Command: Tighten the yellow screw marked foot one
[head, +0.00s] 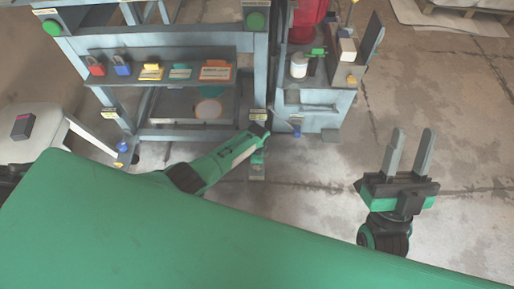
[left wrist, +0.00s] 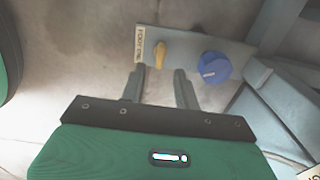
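The yellow screw (left wrist: 160,53) stands on a grey foot plate (left wrist: 188,42) in the left wrist view. A label (left wrist: 139,46) beside it appears to read foot one. A blue knob (left wrist: 214,67) sits on the same plate to its right. My left gripper (left wrist: 159,72) is open and empty. Its two fingers point toward the screw, which shows just beyond and between the fingertips; no contact is visible. In the head view my left arm reaches to the press's lower frame, and its fingers cannot be made out. My right gripper (head: 408,150) is open and empty over bare floor.
The blue-grey press frame (head: 262,75) rises beside my left arm, and a frame member also borders the left wrist view's right side (left wrist: 275,95). A cabinet (head: 318,108) stands to the right. Floor around my right gripper is clear.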

